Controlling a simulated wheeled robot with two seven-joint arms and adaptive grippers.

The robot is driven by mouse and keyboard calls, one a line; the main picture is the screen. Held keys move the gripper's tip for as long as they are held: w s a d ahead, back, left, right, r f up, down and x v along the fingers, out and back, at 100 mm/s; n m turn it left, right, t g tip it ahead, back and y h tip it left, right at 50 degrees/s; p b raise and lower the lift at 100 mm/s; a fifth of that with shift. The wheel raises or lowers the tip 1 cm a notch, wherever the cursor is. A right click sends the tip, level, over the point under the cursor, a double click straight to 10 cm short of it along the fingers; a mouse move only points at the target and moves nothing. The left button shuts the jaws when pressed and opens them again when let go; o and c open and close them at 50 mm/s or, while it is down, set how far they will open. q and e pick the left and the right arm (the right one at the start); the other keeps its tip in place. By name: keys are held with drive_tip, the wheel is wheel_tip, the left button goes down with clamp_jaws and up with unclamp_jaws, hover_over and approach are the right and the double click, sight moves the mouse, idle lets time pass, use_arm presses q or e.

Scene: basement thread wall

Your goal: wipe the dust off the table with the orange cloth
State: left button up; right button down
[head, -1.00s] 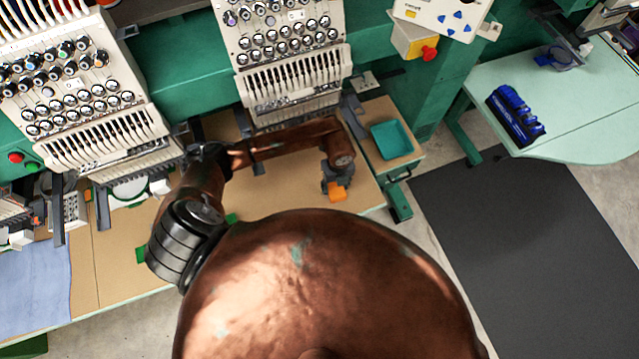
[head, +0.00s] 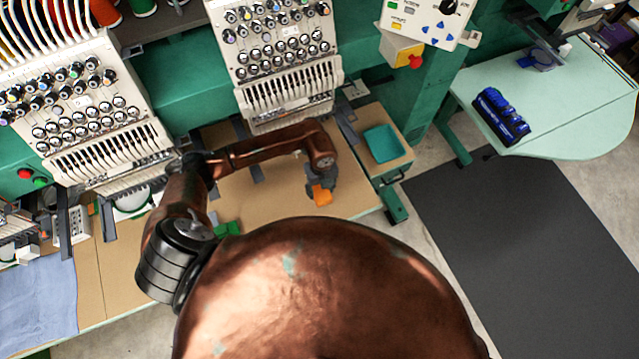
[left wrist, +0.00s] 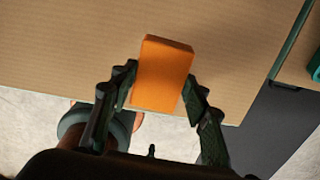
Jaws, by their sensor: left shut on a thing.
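The orange cloth (head: 322,195) looks like a small folded block. My left gripper (head: 321,184) is shut on it, over the right part of the tan table (head: 265,195) near its front edge. In the left wrist view the cloth (left wrist: 163,75) stands between the two fingers (left wrist: 160,98), with the tabletop (left wrist: 70,45) behind it. I cannot tell whether the cloth touches the table. No dust can be made out on the visible surface. My right gripper is out of view.
Embroidery machine heads (head: 290,85) overhang the table's back. A teal tray (head: 381,143) sits on a side stand to the right. A green item (head: 228,228) lies on the table left of the cloth. A blue cloth (head: 38,300) covers the left end.

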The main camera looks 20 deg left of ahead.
use_arm(q)
drive_tip(key=shift+r+p, duration=0.8)
drive_tip(key=shift+r, duration=0.65)
